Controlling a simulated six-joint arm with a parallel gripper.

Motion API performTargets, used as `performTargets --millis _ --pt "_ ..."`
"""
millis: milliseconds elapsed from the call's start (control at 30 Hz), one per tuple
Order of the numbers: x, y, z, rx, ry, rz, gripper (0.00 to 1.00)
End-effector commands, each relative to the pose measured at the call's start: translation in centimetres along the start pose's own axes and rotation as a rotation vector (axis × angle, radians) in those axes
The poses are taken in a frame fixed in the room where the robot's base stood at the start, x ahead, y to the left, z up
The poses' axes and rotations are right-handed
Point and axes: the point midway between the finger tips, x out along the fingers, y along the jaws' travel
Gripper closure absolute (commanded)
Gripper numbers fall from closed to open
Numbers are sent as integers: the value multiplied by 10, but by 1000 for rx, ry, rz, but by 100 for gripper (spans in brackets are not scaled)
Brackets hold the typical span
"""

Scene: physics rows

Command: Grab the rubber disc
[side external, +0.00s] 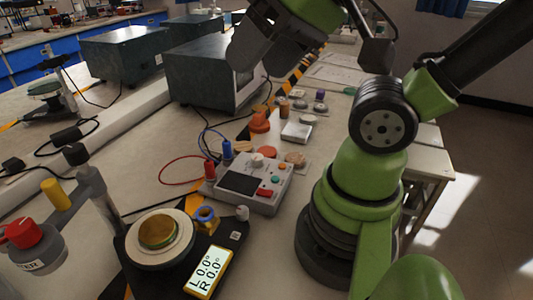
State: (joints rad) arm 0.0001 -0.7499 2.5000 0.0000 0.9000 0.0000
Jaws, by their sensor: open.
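My gripper (262,58) is at the top centre, dark grey, with its jaws apart. It hangs high above the bench, in front of a dark green box, and nothing shows between the jaws. Several small discs lie on the bench below it, behind the control box: a tan one (243,147), a reddish-white one (266,152) and a brown one (295,158). A pale disc (307,119) sits on a small white block farther back. I cannot tell which of these is the rubber disc.
A control box (245,187) with red and blue plugs stands mid-bench. In front is a round platform (140,250) bearing a brass-coloured disc (158,231), beside a display (209,270). A stand with a red knob (23,232) is at left. Dark green boxes (205,72) stand behind.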

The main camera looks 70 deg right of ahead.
Motion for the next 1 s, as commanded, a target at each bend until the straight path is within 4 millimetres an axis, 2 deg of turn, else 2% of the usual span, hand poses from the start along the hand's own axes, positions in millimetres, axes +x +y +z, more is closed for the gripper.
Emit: performTargets --millis 267,300,533,667,767,867,1000 --pt "0 0 0 0 0 0 37" --pt "0 0 0 0 0 0 32" --pt "0 0 0 0 0 1 32" --pt "5 3 -8 -13 -13 31 32" --pt "17 12 -25 -45 -44 91 32" --pt "36 31 -48 -97 -99 168 32" --pt "68 68 -75 -174 -197 255 32"
